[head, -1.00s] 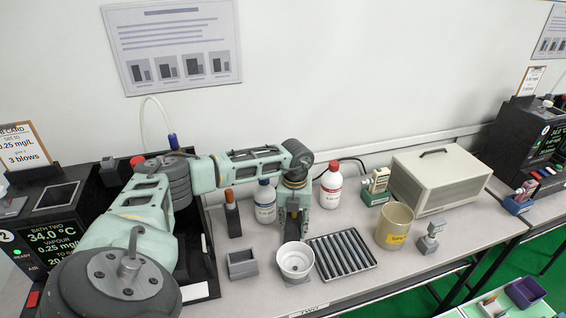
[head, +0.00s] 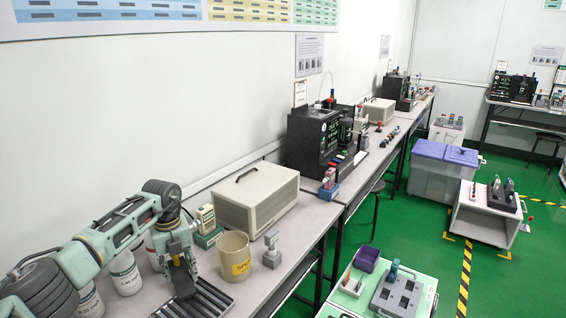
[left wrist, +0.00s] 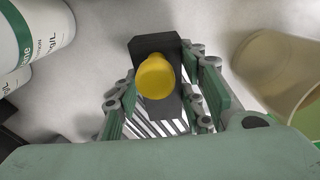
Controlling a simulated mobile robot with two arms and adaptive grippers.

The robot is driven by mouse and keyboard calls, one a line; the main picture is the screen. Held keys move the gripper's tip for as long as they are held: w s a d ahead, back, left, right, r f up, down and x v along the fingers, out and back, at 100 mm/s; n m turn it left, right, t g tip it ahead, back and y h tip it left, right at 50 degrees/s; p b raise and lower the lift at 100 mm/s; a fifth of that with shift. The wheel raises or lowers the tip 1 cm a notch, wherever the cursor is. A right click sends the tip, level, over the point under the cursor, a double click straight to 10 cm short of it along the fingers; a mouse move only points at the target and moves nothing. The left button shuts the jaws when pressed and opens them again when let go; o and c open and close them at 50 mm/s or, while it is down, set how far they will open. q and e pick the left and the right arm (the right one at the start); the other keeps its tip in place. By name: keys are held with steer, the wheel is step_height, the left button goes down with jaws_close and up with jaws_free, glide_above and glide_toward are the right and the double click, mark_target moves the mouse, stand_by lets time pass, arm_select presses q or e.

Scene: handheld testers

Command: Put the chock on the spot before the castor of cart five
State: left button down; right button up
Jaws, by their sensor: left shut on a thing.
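My left gripper (head: 185,288) is over the ribbed black tray on the bench. In the left wrist view its fingers (left wrist: 160,100) are shut on a dark grey block (left wrist: 150,45) with a round yellow knob (left wrist: 156,77). This may be the chock; its underside is hidden. A white cart (head: 485,222) stands on the green floor at the right, with yellow corner marks (head: 450,237) around its foot. Another cart (head: 420,270) with a pale green top is at the bottom, partly cut off. I cannot read a cart number or make out a castor. My right gripper is out of view.
On the bench, a beige mug (head: 233,262) stands just right of my left gripper, with a grey device (head: 271,250) and beige box (head: 257,200) beyond. Bottles (head: 124,272) stand to its left. A lidded bin (head: 440,170) and striped tape (head: 466,270) are on the floor.

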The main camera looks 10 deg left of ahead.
arm_select(q)
steer(key=s+d+r+m+p, duration=0.1)
steer(key=s+d+r+m, duration=0.1)
steer(key=d+r+m, duration=0.65)
steer(key=s+d+r+m, duration=0.3)
steer(key=r+m, duration=0.1)
steer(key=m, duration=1)
steer(key=s+d+r+m+p, duration=0.1)
steer(key=s+d+r+m, duration=0.15)
steer(key=s+m, duration=0.65)
steer(key=s+d+r+m, duration=0.1)
steer(key=s+d+m, duration=0.2)
steer(key=s+m, duration=0.7)
step_height(320, 180, down, 6)
steer(key=s+m, duration=0.2)
steer(key=shift+s+r, duration=0.2)
steer(key=shift+r, duration=0.05)
steer(key=shift+w+a, duration=0.1)
steer(key=shift+a, duration=0.1)
